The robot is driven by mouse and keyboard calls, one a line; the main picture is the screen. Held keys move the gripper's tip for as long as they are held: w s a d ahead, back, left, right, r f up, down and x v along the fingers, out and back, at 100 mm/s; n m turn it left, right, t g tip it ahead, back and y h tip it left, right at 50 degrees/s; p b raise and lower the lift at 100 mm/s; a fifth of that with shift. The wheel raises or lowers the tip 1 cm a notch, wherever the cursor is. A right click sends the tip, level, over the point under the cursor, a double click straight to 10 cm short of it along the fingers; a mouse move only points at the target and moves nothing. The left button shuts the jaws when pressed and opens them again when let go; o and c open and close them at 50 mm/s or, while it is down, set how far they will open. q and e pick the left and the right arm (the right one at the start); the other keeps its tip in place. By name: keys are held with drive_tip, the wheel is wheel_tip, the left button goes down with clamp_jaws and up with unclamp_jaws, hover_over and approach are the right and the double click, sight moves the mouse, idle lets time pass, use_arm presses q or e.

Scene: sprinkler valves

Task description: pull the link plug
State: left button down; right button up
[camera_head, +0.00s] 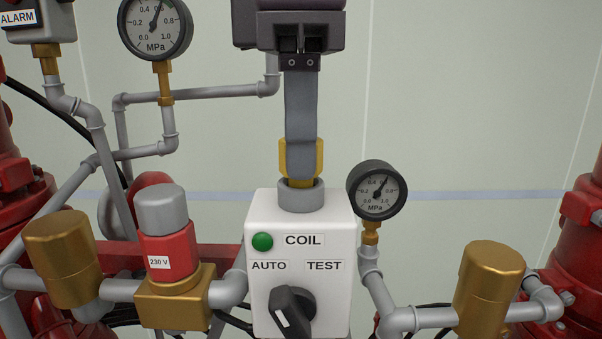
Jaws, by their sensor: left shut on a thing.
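The yellow link plug (319,158) stands upright at the grey collar (301,195) on top of the white coil box (342,220). Its narrow lower end goes down inside the collar rim. My left gripper (301,148) comes down from the top middle, with its dark body above and a long grey finger pointing down. The finger covers the middle of the plug, and yellow shows on both sides and below it. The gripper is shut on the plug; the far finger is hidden. My right gripper is not in view.
The box has a green lamp (262,242) and a black AUTO/TEST knob (292,312). A small gauge (377,190) stands close on the right. A red 230 V valve (168,240) stands on the left, with a larger gauge (156,24) above. Pipes flank the box; the upper right is clear.

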use_arm(q)
drive_tip(key=shift+r+p, duration=2.25)
drive_tip(key=shift+r, duration=0.45)
